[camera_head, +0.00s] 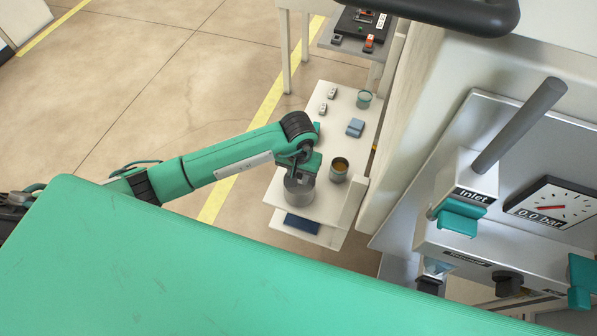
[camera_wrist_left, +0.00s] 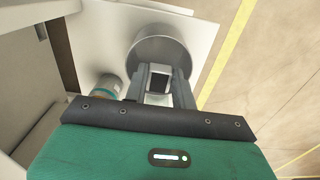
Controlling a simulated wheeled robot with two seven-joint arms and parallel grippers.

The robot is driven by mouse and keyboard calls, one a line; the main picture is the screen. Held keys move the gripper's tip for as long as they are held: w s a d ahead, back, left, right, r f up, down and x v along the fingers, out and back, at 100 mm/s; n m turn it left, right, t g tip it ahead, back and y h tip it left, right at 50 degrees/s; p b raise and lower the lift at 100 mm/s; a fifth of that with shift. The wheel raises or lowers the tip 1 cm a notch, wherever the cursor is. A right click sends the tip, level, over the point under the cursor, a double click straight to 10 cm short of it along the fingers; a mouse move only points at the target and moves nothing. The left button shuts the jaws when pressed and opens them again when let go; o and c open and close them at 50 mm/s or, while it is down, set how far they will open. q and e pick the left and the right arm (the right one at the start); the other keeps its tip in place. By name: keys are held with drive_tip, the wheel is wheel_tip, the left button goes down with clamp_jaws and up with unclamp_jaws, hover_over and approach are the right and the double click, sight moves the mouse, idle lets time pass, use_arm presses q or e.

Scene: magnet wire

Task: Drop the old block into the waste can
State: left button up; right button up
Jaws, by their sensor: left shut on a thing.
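The waste can (camera_head: 299,194) is a grey metal cylinder on the near end of the white side table. It also shows in the left wrist view (camera_wrist_left: 148,48), partly behind my fingers. My left gripper (camera_wrist_left: 158,85) points down over the can. It is shut on a small dark block (camera_wrist_left: 159,87), the old block, which overlaps the can's near part in the wrist view. How high the block is above the rim I cannot tell. In the head view my left wrist hides the block. My right gripper is in neither view.
A cup with brown contents (camera_head: 340,168) stands right beside the can. Blue blocks (camera_head: 355,128), a green cup (camera_head: 364,98) and small pale pieces (camera_head: 332,93) lie farther back on the table (camera_head: 307,121). A panel with a gauge (camera_head: 553,203) is at right.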

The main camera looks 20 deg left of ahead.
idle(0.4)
use_arm(q)
drive_tip(key=o, duration=1.1)
drive_tip(key=shift+c, duration=0.2)
drive_tip(key=shift+r, duration=0.1)
drive_tip(key=shift+r+p, duration=1.75)
drive_tip(key=shift+r, duration=2.15)
wheel_tip(320, 180, up, 14)
drive_tip(key=b, duration=0.4)
